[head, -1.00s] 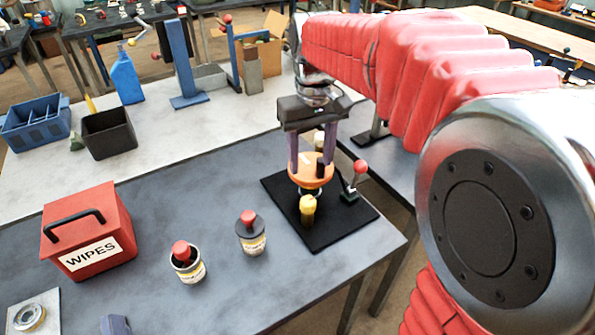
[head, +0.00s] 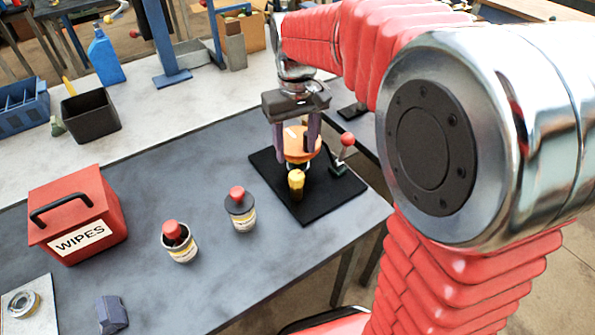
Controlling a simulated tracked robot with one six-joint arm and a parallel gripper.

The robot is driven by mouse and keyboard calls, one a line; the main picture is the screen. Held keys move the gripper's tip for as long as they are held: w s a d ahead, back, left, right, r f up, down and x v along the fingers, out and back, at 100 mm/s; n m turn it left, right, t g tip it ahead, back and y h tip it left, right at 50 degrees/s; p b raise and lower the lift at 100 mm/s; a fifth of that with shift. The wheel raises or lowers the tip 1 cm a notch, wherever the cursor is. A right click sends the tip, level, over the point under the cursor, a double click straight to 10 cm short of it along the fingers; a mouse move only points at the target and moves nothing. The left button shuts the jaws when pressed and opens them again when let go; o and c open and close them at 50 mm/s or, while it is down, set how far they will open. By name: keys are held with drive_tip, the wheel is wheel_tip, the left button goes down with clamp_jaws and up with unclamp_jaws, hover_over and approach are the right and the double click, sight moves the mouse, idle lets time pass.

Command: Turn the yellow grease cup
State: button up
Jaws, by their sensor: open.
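The yellow grease cup (head: 296,183) is small and upright, at the front of an orange round body (head: 296,157) on a black mat (head: 332,196). My gripper (head: 294,150) points down from above with its two purple fingers spread. In the picture the fingers straddle the orange body, with their tips above and behind the yellow cup. Nothing is seen held between them. Whether a finger touches the orange body cannot be told. The lower back of the orange body is hidden.
A red-knobbed lever (head: 343,150) stands close right of the orange body. Two red-topped cans (head: 181,247) (head: 241,212) and a red WIPES box (head: 79,220) stand left. The table's right edge lies just beyond the mat.

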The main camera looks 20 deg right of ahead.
sight(297, 174)
wheel_tip(297, 174, down, 9)
idle(0.4)
drive_tip(key=shift+c, duration=0.2)
drive_tip(key=c, duration=0.9)
drive_tip(key=shift+d, duration=0.2)
drive_tip(key=shift+c, duration=0.5)
drive_tip(key=shift+a, duration=0.15)
